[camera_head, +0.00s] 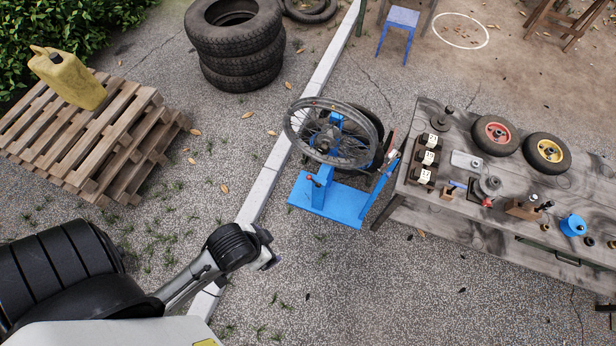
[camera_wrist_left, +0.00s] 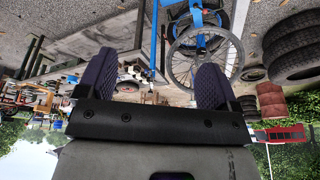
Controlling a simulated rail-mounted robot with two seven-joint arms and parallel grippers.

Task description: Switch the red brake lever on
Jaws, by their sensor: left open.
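A blue wheel stand (camera_head: 340,205) stands on the pavement at the middle, with a spoked wheel (camera_head: 331,133) on top. A small lever with a red tip (camera_head: 309,178) sits low on the left of the stand; I cannot tell its setting. Another small red tip shows near the top of the blue post beside the bench. My left gripper (camera_head: 268,250) is below and left of the stand, apart from it. In the left wrist view its two dark fingers (camera_wrist_left: 155,82) are spread with nothing between them. The wheel (camera_wrist_left: 205,55) appears behind the right finger. My right gripper is out of view.
A wooden workbench (camera_head: 405,214) at the right holds several parts and two small wheels. Stacked tyres (camera_head: 240,50) stand behind, and a pallet stack (camera_head: 90,140) with a yellow can (camera_head: 68,78) at the left. A kerb (camera_head: 262,188) crosses the clear pavement.

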